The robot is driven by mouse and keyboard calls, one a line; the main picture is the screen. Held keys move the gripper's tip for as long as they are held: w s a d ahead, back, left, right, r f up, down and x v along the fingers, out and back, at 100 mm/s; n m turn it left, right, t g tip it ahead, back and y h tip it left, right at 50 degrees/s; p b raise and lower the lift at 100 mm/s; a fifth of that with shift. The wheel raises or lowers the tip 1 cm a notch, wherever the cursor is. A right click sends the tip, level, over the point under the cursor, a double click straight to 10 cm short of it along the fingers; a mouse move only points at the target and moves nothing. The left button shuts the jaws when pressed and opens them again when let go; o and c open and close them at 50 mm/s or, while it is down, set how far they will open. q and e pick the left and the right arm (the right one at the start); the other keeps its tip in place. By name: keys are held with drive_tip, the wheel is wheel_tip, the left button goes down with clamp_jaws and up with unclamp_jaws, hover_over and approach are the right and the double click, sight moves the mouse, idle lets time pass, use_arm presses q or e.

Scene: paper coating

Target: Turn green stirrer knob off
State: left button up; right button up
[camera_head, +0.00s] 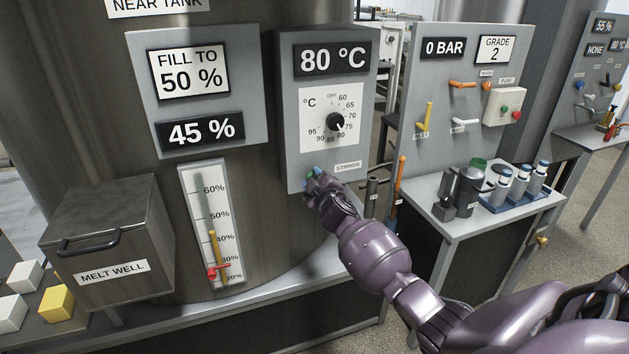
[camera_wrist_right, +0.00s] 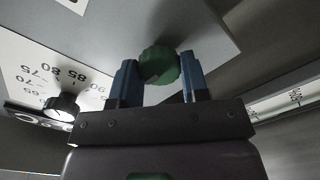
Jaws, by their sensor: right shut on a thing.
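My right gripper (camera_head: 315,174) is at the panel's lower left, largely covering the knob in the head view. In the right wrist view its two blue fingers (camera_wrist_right: 158,76) stand on either side of the knob and close on it. The knob's pointer and position marks cannot be made out. My left gripper is not in view.
A black temperature dial (camera_head: 335,122) is on the same panel, above the knob, under an 80 °C display (camera_head: 333,58). A side table (camera_head: 455,226) with bottles stands right.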

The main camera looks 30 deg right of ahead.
drive_tip(key=shift+n, duration=0.7)
drive_tip(key=o, duration=0.9)
drive_tip(key=v, duration=1.1)
drive_tip(key=shift+a, duration=0.1)
drive_tip(key=shift+w, duration=0.1)
